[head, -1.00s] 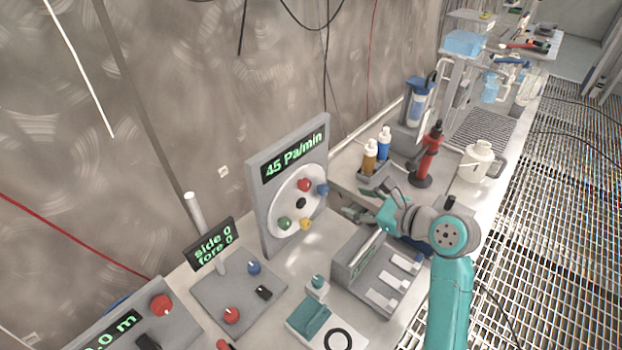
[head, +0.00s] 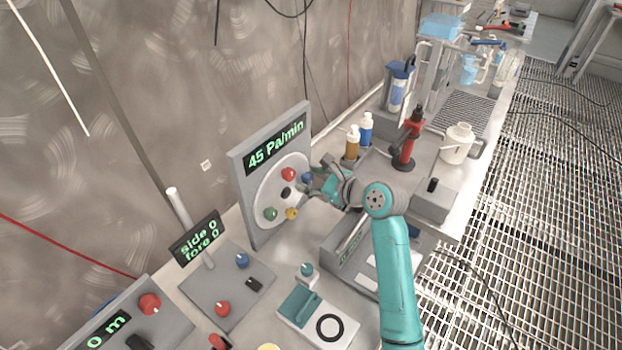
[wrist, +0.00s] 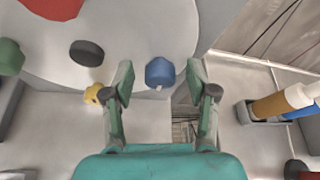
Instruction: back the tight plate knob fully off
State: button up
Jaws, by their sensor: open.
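A round white plate (head: 263,195) stands on an upright grey panel (head: 240,180) whose display reads 45 Pa/min. It carries a red knob (head: 288,174), a blue knob (head: 307,178), a green knob (head: 270,213), a yellow knob (head: 291,213) and a black centre knob (head: 286,192). Which one is tight cannot be seen. My gripper (head: 315,184) is open at the plate's right side. In the wrist view the blue knob (wrist: 159,72) shows between the two spread fingers, with gaps on both sides. The yellow knob (wrist: 93,93) is just left of the left finger.
Amber (head: 352,143) and blue-topped bottles (head: 366,130) stand in a holder right of the panel. A red stand (head: 408,140) and white jug (head: 457,143) are further right. A grey box (head: 345,262) lies below my arm. Side/fore console (head: 225,290) is front left.

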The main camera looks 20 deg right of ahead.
grip_shut()
dwell(0.4)
jog(key=n+t+h, duration=0.1)
jog(key=n, duration=0.1)
jog(key=n+t+h, duration=0.1)
jog(key=n, duration=0.1)
jog(key=shift+s+a+f+n+t, duration=0.2)
jog(key=shift+n+t, duration=0.1)
jog(key=shift+n, duration=0.1)
jog(key=n+t, duration=0.2)
jog(key=n, duration=0.2)
jog(key=shift+f, duration=0.1)
jog(key=shift+n, duration=0.4)
dwell(0.3)
grip_release()
